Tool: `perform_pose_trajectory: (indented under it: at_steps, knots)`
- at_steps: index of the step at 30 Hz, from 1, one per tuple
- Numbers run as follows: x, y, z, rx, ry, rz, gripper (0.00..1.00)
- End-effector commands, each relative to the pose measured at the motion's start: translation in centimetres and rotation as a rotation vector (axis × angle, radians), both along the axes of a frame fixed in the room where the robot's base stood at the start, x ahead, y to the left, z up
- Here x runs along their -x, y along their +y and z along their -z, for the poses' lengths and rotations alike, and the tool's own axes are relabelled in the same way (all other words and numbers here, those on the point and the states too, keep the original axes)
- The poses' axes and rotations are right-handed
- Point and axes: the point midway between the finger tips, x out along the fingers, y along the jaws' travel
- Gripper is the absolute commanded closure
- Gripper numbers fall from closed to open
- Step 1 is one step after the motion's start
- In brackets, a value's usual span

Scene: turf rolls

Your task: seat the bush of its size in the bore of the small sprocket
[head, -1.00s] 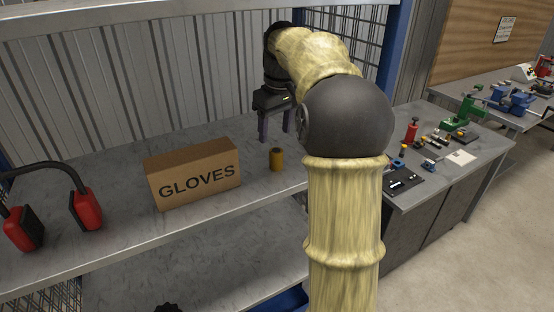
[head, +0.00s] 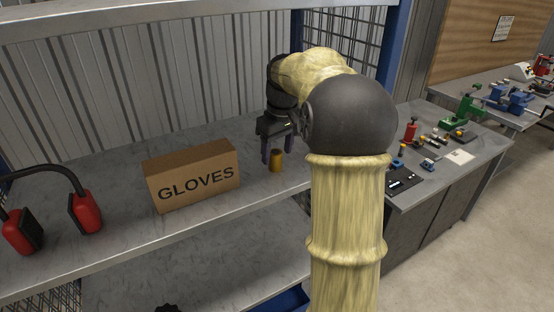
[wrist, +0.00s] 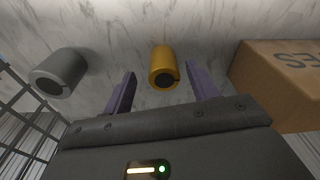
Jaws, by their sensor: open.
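A brass-yellow bush (head: 276,163) with a dark bore stands on the upper shelf, right of the gloves box. It also shows in the wrist view (wrist: 163,62), just beyond the fingertips and between their lines. A grey bush (wrist: 60,70) stands to its left in the wrist view; my arm seems to hide it in the head view. My gripper (head: 277,151) is open and empty, its purple fingers pointing down close to the yellow bush. A dark toothed edge (head: 168,308), perhaps a sprocket, shows at the bottom of the head view; most of it is cut off.
The cardboard gloves box (head: 193,175) stands close beside the yellow bush. Red ear defenders (head: 86,211) lie at the left of the shelf (head: 120,250). Wire mesh (wrist: 25,100) is near the grey bush. A workbench (head: 450,175) with small tools stands at the right.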

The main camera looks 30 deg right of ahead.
Motion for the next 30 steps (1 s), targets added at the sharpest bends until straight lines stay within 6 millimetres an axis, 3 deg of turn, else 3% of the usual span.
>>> perform_pose_trajectory:
  at_steps: [12, 14, 21, 30]
  knots:
    - [0.0, 0.0, -0.06, 0.0, 0.0, 0.0, 0.42]
    - [0.0, -0.02, -0.06, 0.0, 0.0, 0.0, 0.49]
    - [0.02, -0.09, -0.06, 0.0, 0.0, 0.001, 0.96]
    - [-0.03, -0.01, -0.31, 0.001, -0.002, 0.0, 0.96]
